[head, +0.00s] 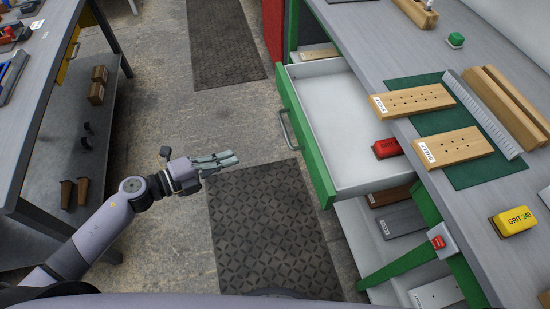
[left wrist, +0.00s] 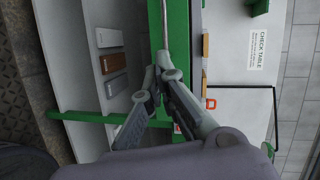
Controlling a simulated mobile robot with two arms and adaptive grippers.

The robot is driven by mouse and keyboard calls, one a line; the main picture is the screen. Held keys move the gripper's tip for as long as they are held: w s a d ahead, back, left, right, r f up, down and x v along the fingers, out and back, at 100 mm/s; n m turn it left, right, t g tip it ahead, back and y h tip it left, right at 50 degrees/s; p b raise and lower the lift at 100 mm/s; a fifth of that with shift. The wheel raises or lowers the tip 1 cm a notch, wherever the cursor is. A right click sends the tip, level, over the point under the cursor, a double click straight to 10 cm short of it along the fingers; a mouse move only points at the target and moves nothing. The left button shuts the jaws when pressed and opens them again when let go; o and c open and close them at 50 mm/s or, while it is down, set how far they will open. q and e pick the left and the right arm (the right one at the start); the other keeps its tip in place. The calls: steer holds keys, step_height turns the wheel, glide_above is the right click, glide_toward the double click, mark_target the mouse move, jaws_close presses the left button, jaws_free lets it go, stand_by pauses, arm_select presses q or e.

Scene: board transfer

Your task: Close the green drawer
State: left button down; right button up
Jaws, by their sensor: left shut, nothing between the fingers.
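The green drawer (head: 303,135) stands pulled out from the right-hand bench. It has a green front, a pale inside and a metal bar handle (head: 287,130) on its front. A red block (head: 387,148) lies inside near the bench edge. My left gripper (head: 236,158) is shut and empty, in front of the drawer, to the left of the handle and apparently apart from it. In the left wrist view the shut fingers (left wrist: 158,72) show before the green front (left wrist: 172,35). My right gripper is not in view.
The bench top (head: 365,35) carries drilled wooden boards (head: 412,100), a green mat (head: 480,172) and a yellow grit block (head: 513,221). Shelves with boards lie below the drawer. Another bench (head: 40,100) stands at left. Floor between them is open, with dark mats (head: 270,230).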

arm_select(q)
steer(key=s+d+r+m+g, duration=0.1)
steer(key=s+d+r+m, duration=0.1)
steer(key=p, duration=0.2)
glide_toward(291, 147)
steer(key=shift+h, duration=0.3)
steer(key=x, duration=0.7)
steer(key=shift+w+a+f, duration=0.1)
steer(key=shift+a+f, duration=0.05)
steer(key=shift+f, duration=0.05)
